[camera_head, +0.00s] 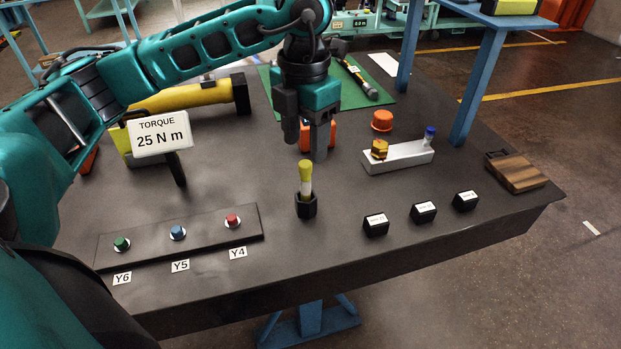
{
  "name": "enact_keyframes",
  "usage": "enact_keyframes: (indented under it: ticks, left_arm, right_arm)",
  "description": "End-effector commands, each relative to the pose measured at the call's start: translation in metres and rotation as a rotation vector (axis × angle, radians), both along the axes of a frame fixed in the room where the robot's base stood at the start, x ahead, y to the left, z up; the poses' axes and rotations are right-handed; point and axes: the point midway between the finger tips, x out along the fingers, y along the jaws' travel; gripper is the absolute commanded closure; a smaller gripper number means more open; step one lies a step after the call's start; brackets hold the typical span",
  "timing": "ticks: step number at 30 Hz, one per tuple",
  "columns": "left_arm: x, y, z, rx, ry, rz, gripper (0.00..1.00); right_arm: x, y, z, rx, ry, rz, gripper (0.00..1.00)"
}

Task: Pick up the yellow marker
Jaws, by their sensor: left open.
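The yellow marker (305,172) stands upright in a small black hexagonal holder (306,206) near the front middle of the dark table. Its yellow upper part and a pale band below show; its lower end is hidden in the holder. No contact with the marker can be made out. My right gripper does not show.
A panel (200,238) with green, blue and red buttons lies front left. Several small black labelled blocks (424,212) stand right of the holder. Behind them are a grey block (405,158) with fittings, an orange cap (382,120) and a brown wooden block (516,172). A torque sign (160,134) stands left.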

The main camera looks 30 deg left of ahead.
Motion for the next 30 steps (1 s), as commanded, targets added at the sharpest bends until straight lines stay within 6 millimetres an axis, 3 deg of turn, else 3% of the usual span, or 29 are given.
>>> enact_keyframes:
  ticks: [4,13,21,30]
  left_arm:
    - [-0.001,0.000,-0.028,0.000,0.003,0.000,0.45]
    - [-0.001,-0.001,-0.054,-0.001,0.002,0.000,0.45]
    - [-0.002,-0.001,-0.092,-0.002,0.003,-0.001,0.45]
    - [-0.001,-0.001,-0.098,-0.002,-0.001,-0.001,0.45]
  right_arm:
    - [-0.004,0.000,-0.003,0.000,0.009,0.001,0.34]
    - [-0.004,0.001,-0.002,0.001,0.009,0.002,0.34]
    - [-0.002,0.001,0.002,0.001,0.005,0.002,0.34]
    - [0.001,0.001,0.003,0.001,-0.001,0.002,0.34]
